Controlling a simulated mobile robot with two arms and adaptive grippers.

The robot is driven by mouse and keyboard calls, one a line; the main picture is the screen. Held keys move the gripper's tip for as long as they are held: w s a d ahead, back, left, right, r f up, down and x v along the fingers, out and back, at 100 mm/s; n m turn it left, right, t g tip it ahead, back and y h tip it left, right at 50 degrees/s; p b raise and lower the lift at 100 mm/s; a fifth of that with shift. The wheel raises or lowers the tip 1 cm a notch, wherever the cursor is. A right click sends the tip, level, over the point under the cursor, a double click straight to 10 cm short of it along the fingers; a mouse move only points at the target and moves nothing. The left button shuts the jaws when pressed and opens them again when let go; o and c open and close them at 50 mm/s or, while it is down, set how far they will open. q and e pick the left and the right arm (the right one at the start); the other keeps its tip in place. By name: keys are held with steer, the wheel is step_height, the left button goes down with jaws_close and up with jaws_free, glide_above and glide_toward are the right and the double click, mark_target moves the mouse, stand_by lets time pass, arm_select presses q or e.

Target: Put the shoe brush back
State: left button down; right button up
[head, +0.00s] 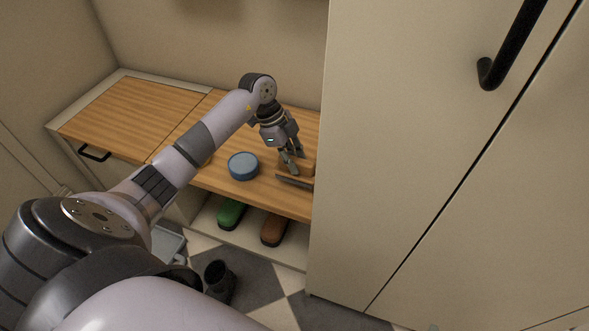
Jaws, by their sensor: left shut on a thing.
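My left gripper (291,165) reaches over the wooden bench top from the left, with its fingers pointing down. It is shut on a brown wooden piece with a dark strip below, which looks like the shoe brush (308,164). The brush is at the bench's right end, beside the tall cabinet, and is partly hidden by the fingers and the cabinet edge. I cannot tell whether it touches the bench top. My right gripper is not in view.
The tall cream cabinet (420,150) with a black handle (512,45) closes off the right side. Below the bench top (130,110), a low shelf holds a green shoe (231,214) and a brown shoe (274,229). A dark boot-like object (219,281) stands on the checkered floor.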

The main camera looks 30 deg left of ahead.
arm_select(q)
step_height(320, 180, down, 3)
steer(key=shift+r+b, duration=0.1)
steer(key=shift+b, duration=0.25)
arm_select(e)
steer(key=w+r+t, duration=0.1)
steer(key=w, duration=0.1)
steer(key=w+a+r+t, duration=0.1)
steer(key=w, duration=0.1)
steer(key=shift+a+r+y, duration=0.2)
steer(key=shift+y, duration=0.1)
arm_select(q)
steer(key=c, duration=1.4)
jaws_free()
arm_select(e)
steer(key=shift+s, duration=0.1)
